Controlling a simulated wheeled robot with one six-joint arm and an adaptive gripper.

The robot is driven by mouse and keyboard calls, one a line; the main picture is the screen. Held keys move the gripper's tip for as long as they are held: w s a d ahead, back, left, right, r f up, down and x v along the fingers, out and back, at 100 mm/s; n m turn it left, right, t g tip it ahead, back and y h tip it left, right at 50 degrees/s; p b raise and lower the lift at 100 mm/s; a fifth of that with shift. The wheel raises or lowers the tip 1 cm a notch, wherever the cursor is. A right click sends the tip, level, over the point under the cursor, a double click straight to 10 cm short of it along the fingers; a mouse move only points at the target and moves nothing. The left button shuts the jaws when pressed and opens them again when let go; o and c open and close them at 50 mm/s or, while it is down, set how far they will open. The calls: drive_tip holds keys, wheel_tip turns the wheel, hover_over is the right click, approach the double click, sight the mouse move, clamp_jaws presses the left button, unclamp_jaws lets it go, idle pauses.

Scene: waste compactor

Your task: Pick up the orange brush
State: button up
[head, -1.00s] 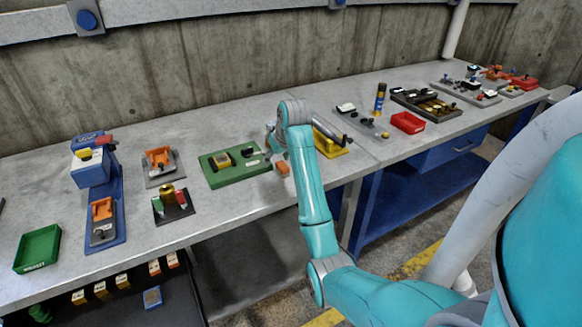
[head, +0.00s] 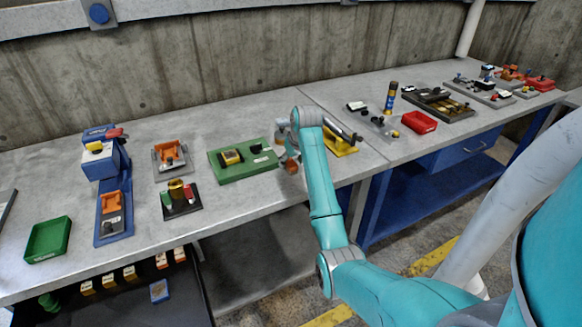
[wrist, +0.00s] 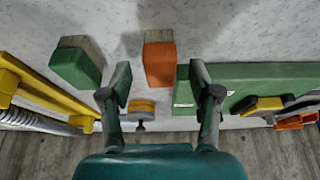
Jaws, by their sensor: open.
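The orange brush (wrist: 160,62) lies on the grey worktop in the wrist view, an orange block with a brownish end. In the head view the orange brush (head: 292,166) is small and partly hidden by my gripper (head: 286,150). In the wrist view my gripper (wrist: 163,84) is open and empty, with its two fingertips spread either side of the line to the brush. The brush lies just beyond the tips, and I cannot tell the exact gap. A similar green brush (wrist: 77,66) lies to its left.
A green board (head: 243,170) with a yellow device lies close beside the orange brush. A yellow stand (head: 341,147) with a grey cylinder is on the other side. A yellow round piece (wrist: 141,106) shows between the fingers. The worktop's front edge is near.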

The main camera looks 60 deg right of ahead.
sight(291, 162)
drive_tip(key=shift+x, duration=1.05)
clamp_jaws()
drive_tip(key=shift+r, duration=0.1)
wheel_tip(291, 162, up, 10)
drive_tip(key=shift+f, duration=0.1)
